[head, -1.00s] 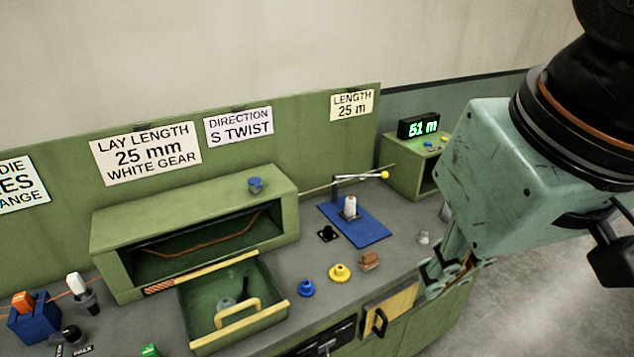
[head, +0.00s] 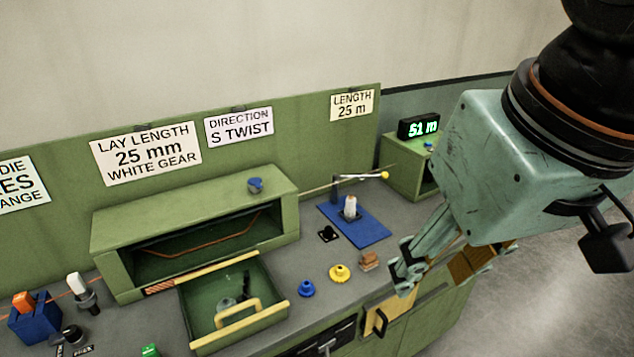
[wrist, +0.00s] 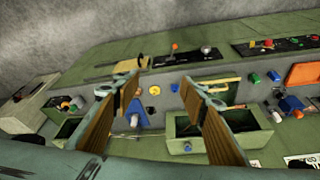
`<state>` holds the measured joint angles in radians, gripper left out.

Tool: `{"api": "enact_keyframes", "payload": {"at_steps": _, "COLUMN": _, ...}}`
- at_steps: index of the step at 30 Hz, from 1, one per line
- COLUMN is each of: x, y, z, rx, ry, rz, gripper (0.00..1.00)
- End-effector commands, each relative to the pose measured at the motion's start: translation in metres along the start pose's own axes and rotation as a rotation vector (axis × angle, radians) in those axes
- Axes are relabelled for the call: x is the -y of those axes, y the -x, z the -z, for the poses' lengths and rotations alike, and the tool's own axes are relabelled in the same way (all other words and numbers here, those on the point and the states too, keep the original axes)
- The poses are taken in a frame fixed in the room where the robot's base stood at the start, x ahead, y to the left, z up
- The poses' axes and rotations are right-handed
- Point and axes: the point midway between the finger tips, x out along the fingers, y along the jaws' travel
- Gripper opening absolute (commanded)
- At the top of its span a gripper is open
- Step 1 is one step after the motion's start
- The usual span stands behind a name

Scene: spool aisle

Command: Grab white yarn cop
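A small white cop (head: 350,207) stands upright on a blue plate (head: 369,233) towards the right end of the bench. It also shows small in the wrist view (wrist: 134,121), between my fingers but well beyond them. A second white piece (head: 75,284) stands on a dark holder at the far left; I cannot tell whether it is a yarn cop. My gripper (head: 442,268) is open and empty, above the bench's front right edge, to the right of and nearer than the blue plate. Its two wooden-faced fingers are spread apart in the wrist view (wrist: 160,88).
Blue (head: 306,288) and yellow (head: 339,273) knob-like pieces and a brown block (head: 369,261) sit in front. An open green drawer (head: 270,318) juts out left. A display box (head: 405,165) stands behind.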

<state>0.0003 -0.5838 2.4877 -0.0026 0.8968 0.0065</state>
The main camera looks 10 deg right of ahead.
Motion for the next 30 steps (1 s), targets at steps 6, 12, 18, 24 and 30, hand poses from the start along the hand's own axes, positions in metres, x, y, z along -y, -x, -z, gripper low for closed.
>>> {"api": "enact_keyframes", "payload": {"at_steps": 6, "x": -0.002, "y": 0.002, "z": 0.028, "rx": 0.010, "ry": -0.017, "rz": -0.004, "gripper": 0.39}}
{"api": "enact_keyframes", "payload": {"at_steps": 12, "x": -0.004, "y": 0.002, "z": 0.063, "rx": 0.020, "ry": -0.040, "rz": -0.009, "gripper": 0.39}}
{"api": "enact_keyframes", "payload": {"at_steps": 18, "x": -0.007, "y": -0.001, "z": 0.098, "rx": 0.031, "ry": -0.062, "rz": -0.014, "gripper": 0.39}}
{"api": "enact_keyframes", "payload": {"at_steps": 24, "x": -0.010, "y": -0.006, "z": 0.134, "rx": 0.039, "ry": -0.084, "rz": -0.019, "gripper": 0.39}}
{"api": "enact_keyframes", "payload": {"at_steps": 30, "x": -0.014, "y": -0.015, "z": 0.168, "rx": 0.050, "ry": -0.107, "rz": -0.025, "gripper": 0.39}}
